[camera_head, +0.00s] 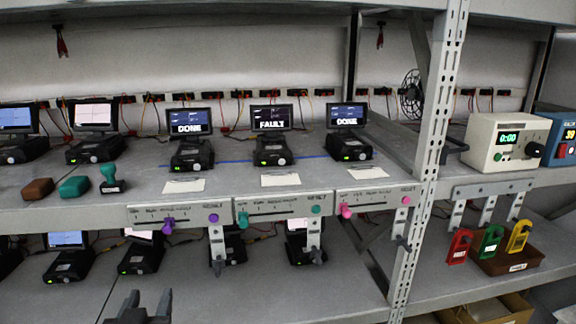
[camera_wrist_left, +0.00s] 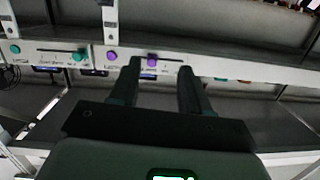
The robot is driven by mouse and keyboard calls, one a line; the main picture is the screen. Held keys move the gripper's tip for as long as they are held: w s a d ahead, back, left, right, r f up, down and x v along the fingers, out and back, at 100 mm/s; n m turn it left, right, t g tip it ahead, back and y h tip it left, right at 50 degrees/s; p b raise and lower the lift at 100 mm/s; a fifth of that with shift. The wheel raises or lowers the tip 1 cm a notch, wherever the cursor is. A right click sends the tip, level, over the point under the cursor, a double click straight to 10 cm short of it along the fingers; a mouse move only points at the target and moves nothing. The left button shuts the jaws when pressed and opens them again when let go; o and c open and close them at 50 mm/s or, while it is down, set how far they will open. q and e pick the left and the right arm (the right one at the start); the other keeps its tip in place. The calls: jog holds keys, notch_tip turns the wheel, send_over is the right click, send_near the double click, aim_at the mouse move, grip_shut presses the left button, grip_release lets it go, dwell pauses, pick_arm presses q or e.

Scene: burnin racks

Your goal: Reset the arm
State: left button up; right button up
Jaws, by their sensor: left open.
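My left gripper (camera_head: 148,302) shows at the bottom edge of the head view, low in front of the lower shelf, with its two dark fingers apart. In the left wrist view the same gripper (camera_wrist_left: 160,66) is open, with nothing between its fingers. The control strip with a purple slider knob (camera_wrist_left: 151,60) lies beyond the fingertips there; contact is not visible. In the head view that strip's purple slider (camera_head: 168,226) is on the upper shelf's front edge, above the gripper. My right gripper is in neither view.
Test units reading DONE (camera_head: 188,126), FAULT (camera_head: 270,122) and DONE (camera_head: 346,117) stand on the upper shelf. A teal slider (camera_head: 243,218) and a pink slider (camera_head: 346,211) sit along its edge. A perforated post (camera_head: 425,170) rises right of them.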

pick_arm(q)
jog(key=s+d+f+m+g+h+p, duration=0.1)
jog(key=d+f+m+g+h+p, duration=0.2)
jog(key=f, duration=0.9)
jog(key=d+f+g+h+p, duration=0.15)
jog(key=f+g, duration=0.35)
jog(key=f, duration=0.7)
jog(key=s+d+f+n+g+h+p, duration=0.1)
jog(key=s+d+f+g+h, duration=0.1)
jog(key=s, duration=0.5)
jog(key=s+d+f+n+g+h+p, duration=0.1)
jog(key=s+d+f+g+h, duration=0.1)
jog(key=s+d+f+g, duration=0.3)
jog(key=s+d+f, duration=0.2)
jog(key=s+f, duration=0.1)
jog(key=f, duration=0.1)
jog(key=shift+s+d+f+n, duration=0.2)
jog(key=shift+s+f+n, duration=0.05)
jog(key=shift+f+n, duration=0.05)
